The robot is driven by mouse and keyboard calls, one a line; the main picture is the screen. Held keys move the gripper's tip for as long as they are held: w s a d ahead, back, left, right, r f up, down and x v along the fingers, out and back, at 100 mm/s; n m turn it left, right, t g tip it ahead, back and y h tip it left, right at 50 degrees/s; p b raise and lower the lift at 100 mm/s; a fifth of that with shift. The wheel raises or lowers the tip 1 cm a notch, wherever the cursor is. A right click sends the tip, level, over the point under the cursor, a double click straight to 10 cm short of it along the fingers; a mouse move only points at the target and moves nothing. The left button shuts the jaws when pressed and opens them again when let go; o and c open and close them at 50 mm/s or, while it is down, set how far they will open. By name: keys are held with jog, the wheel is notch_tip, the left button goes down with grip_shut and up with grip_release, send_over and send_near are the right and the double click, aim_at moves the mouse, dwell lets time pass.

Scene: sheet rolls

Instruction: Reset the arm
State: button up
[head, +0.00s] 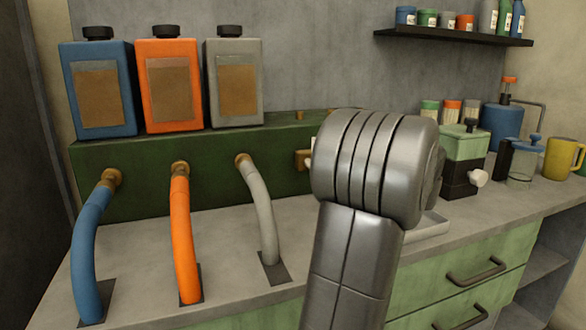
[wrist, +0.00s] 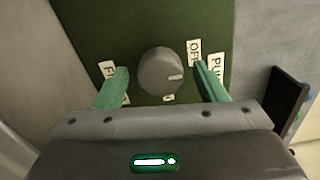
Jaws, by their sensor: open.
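My arm (head: 365,190) rises in the middle of the head view and hides my gripper there. In the wrist view my gripper (wrist: 161,67) is open, with its two green fingers spread apart. A round grey knob (wrist: 158,70) on a dark green panel (wrist: 140,22) shows between the fingers. The knob has a white mark pointing to the right. I cannot tell whether the fingers touch it. A white label reading "OFF" (wrist: 194,52) sits up and right of the knob. Other labels beside the fingers are partly covered.
Blue (head: 100,90), orange (head: 171,85) and grey (head: 233,80) containers stand on the green housing (head: 140,170). Blue, orange and grey hoses curve down to the counter (head: 225,240). A green-and-black device (head: 463,160) and a yellow mug (head: 562,158) stand right of my arm.

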jog(key=shift+x, duration=1)
jog(key=m+p, duration=0.1)
jog(key=p, duration=0.1)
jog(key=shift+s+d+r+p, duration=0.1)
jog(key=shift+s+r+p, duration=0.15)
jog(key=shift+p, duration=0.05)
jog(key=m+p, duration=0.4)
jog(key=p, duration=0.2)
jog(key=shift+p, duration=0.35)
jog(key=m+p, duration=0.4)
jog(key=p, duration=0.2)
jog(key=shift+p, duration=0.4)
jog(key=m+p, duration=0.6)
jog(key=p, duration=0.5)
jog(key=shift+p, duration=0.4)
jog(key=m+p, duration=0.2)
jog(key=p, duration=0.1)
jog(key=shift+f+p, duration=0.1)
jog(key=shift+p, duration=0.3)
jog(key=shift+f+m+p, duration=0.15)
jog(key=shift+m+p, duration=0.25)
jog(key=shift+m, duration=0.1)
